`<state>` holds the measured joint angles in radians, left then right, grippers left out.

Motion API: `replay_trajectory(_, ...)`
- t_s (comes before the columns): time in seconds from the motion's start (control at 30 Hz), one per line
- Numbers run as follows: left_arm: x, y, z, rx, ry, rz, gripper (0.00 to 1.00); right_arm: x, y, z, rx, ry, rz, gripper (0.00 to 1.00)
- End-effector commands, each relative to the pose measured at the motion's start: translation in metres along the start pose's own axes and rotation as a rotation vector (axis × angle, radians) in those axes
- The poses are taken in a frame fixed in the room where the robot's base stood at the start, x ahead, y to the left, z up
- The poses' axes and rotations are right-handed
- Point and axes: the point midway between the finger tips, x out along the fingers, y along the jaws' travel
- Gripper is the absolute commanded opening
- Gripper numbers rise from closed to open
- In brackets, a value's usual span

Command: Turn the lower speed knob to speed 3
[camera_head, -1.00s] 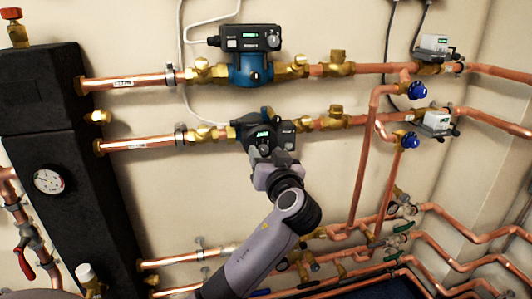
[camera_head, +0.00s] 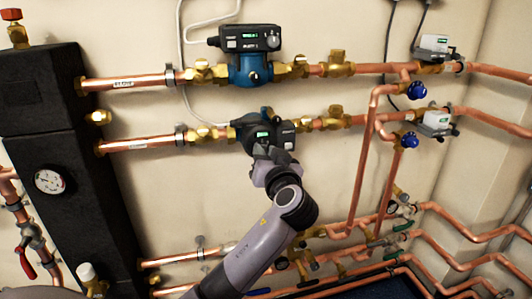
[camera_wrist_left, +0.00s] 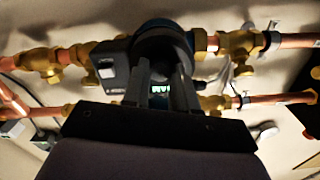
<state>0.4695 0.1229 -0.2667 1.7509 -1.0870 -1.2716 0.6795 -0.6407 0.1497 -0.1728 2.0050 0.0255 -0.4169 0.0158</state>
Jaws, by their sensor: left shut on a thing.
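The lower pump (camera_head: 245,133) is a blue body with a dark control box, on the lower copper pipe. Its small green-lit display (camera_head: 263,134) and a pale square (camera_head: 289,146) show on the box face. My left gripper (camera_head: 265,155) comes from below and is shut on the lower speed knob at the box front. The knob itself is hidden by my gripper. In the left wrist view the two dark fingers (camera_wrist_left: 162,85) reach the pump box, with part of the lit display between them. The knob's setting cannot be read. My right gripper is not in view.
The upper pump (camera_head: 247,66) with its own control box sits just above. Brass valves (camera_head: 200,134) and copper pipes flank the lower pump. Vertical copper pipes (camera_head: 364,175) with blue-handled valves stand to the right. A black insulated block (camera_head: 45,110) stands left.

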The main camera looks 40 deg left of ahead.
Motion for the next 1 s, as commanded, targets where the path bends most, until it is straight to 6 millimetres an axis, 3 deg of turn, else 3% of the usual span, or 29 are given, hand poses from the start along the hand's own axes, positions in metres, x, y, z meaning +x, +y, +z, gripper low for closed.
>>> replay_trajectory(0.7,-0.001,0.0,-0.002,0.623,-0.004,0.002,0.0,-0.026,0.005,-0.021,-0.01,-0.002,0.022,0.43)
replay_trajectory(1.0,-0.001,0.0,-0.002,0.909,-0.004,0.002,0.0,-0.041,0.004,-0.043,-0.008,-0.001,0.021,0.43)
